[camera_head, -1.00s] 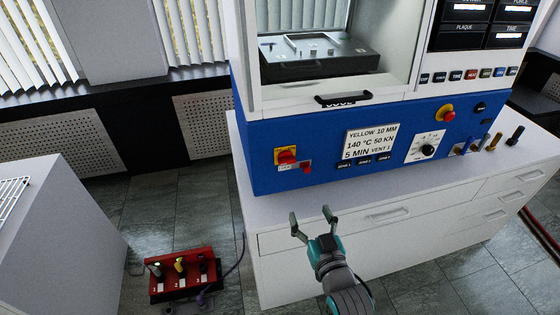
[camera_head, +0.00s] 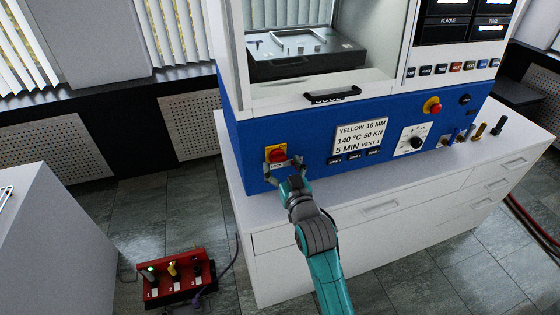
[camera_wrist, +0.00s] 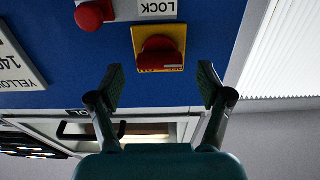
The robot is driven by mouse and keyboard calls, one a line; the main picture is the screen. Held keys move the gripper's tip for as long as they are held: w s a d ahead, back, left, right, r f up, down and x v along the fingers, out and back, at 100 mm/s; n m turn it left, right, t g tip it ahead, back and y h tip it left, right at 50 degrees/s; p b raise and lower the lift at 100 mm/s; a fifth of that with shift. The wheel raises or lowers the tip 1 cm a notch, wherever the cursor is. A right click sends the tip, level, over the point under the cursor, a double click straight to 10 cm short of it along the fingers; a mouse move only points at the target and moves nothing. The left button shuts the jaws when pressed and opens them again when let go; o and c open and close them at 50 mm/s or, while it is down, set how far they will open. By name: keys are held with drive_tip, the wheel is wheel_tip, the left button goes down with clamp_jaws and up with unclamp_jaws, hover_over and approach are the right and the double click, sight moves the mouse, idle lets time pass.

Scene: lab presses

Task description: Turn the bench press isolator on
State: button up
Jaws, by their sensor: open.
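The isolator is a red rotary knob on a yellow plate (camera_head: 276,153), low at the left end of the press's blue front panel. In the wrist view, which is upside down, the isolator knob (camera_wrist: 160,52) shows with ON and OFF lettering along one plate edge; I cannot tell which way it is turned. My gripper (camera_head: 284,171) is in front of the panel, just below the isolator. In the wrist view my open, empty gripper (camera_wrist: 161,80) has its fingers apart, one to each side of the knob's line and short of it.
A red part (camera_wrist: 92,14) and a LOCK label (camera_wrist: 157,9) sit beside the isolator. A setting placard (camera_head: 360,137), a dial (camera_head: 416,141) and a red emergency button (camera_head: 432,105) are farther right. A red switch box (camera_head: 179,277) with a cable lies on the floor.

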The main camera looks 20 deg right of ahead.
drive_tip(key=shift+w, duration=1.05)
drive_tip(key=c, duration=1.2)
drive_tip(key=shift+o, duration=0.2)
